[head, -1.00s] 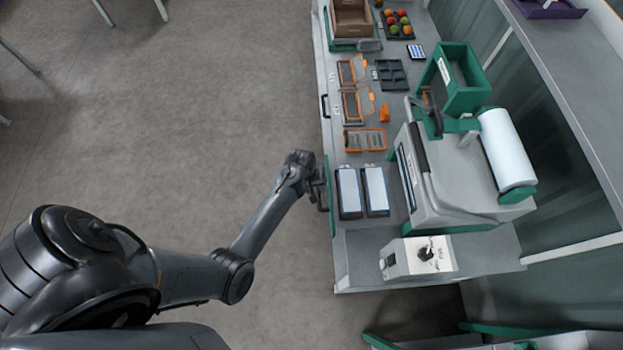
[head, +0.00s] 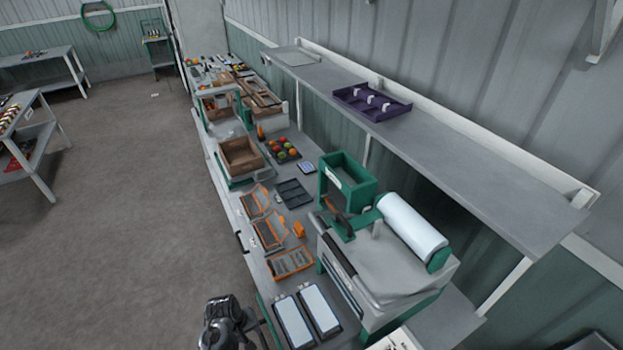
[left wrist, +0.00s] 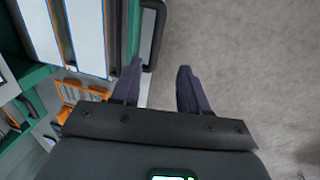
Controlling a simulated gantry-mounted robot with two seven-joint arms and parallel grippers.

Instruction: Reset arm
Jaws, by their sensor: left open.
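My left gripper (head: 258,326) is beside the front edge of the workbench, at the bottom of the head view, next to two white-topped trays (head: 308,318). In the left wrist view its two dark fingers (left wrist: 158,88) are apart with nothing between them, only floor behind. A dark bar handle (left wrist: 157,35) on the bench front shows close to the left finger. My right arm and gripper show in no view.
The bench carries orange-framed trays (head: 292,262), a wrapping machine with a white roll (head: 412,226), a green bin (head: 347,183) and a brown crate (head: 240,156). A shelf with a purple rack (head: 372,103) runs above. Open floor (head: 120,220) lies left.

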